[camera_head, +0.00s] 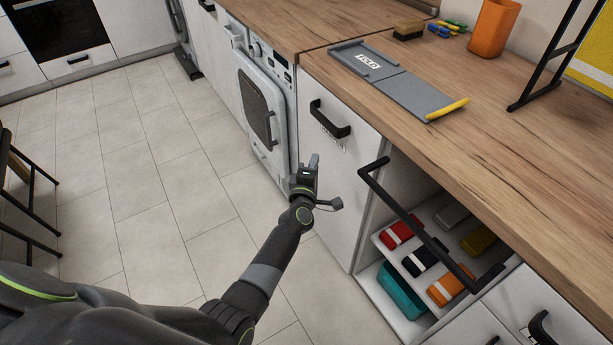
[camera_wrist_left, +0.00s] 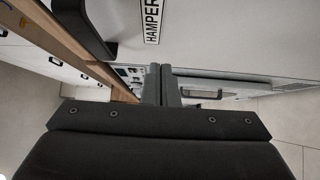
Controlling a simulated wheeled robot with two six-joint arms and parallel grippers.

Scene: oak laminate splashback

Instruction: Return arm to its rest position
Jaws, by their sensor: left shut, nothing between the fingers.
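My left arm reaches in from the lower left of the head view, out over the tiled floor. Its gripper (camera_head: 314,162) is shut and empty, in front of the white cabinet fronts and a little left of the black handle on the hamper door. In the left wrist view the two fingers (camera_wrist_left: 161,85) are together with nothing between them. The white hamper door (camera_head: 340,165) is closed; its HAMPER label (camera_wrist_left: 152,22) shows in the wrist view. My right gripper is not in view.
An open compartment (camera_head: 392,278) at lower right holds rolled items and a teal bin, with a black bar handle (camera_head: 420,228) sticking out. A washing machine (camera_head: 262,100) stands beyond the gripper. The counter carries a grey folding board (camera_head: 400,85) and an orange cup (camera_head: 494,28).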

